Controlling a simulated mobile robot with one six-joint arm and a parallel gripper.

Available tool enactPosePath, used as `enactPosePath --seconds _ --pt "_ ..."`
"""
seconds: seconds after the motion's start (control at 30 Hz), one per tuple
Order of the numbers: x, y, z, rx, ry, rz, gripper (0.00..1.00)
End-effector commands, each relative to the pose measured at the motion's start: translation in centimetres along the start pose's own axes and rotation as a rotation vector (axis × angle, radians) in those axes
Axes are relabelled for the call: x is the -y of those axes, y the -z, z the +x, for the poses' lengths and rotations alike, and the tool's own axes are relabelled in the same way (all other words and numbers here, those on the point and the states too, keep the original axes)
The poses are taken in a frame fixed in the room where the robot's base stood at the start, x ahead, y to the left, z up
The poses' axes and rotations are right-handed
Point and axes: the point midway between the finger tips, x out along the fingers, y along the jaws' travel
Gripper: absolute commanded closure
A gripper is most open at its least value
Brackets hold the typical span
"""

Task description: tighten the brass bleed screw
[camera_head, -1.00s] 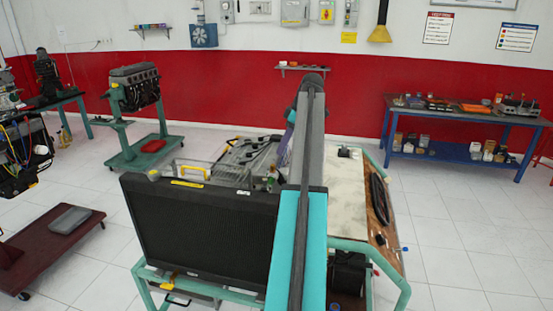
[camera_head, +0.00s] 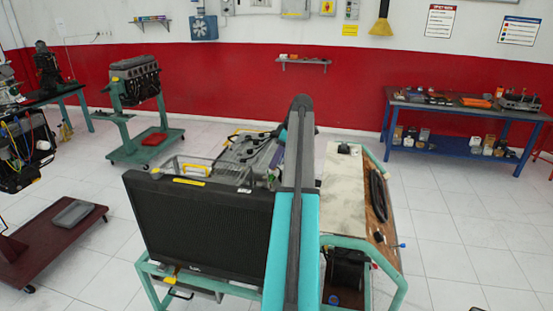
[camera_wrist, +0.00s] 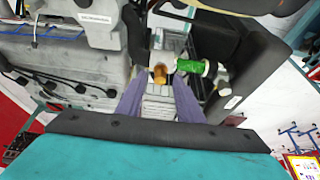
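The brass bleed screw (camera_wrist: 160,73) shows in the wrist view as a small brass-coloured round piece on the engine trainer. A green cylinder (camera_wrist: 190,66) with a white end sits just right of it. My gripper (camera_wrist: 159,84) has two purple fingers, apart and pointing toward the brass screw, which shows between their tips with nothing held. I cannot tell how far the tips are from it.
In the wrist view, a black housing (camera_wrist: 250,70) is close to the right finger and a grey casing (camera_wrist: 85,75) lies left. A board (camera_head: 343,190) in a teal frame is right of my arm. A blue bench (camera_head: 465,115) stands far right, with open floor before it.

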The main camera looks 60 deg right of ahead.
Motion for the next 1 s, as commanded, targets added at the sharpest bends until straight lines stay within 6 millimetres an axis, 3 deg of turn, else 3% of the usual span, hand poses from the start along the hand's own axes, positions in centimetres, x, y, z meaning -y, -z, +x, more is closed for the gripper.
enactPosePath --seconds 0.1,0.3,0.33,0.67,1.0 --pt "-0.01 -0.04 -0.01 0.000 0.000 0.000 0.66" --pt "-0.02 -0.07 -0.04 0.000 0.000 0.001 0.98" --pt "-0.02 -0.08 -0.04 0.000 0.000 0.001 1.00" --pt "0.04 -0.15 0.00 0.000 -0.009 0.022 1.00" --pt "0.32 -0.26 0.21 0.001 -0.068 0.160 1.00"
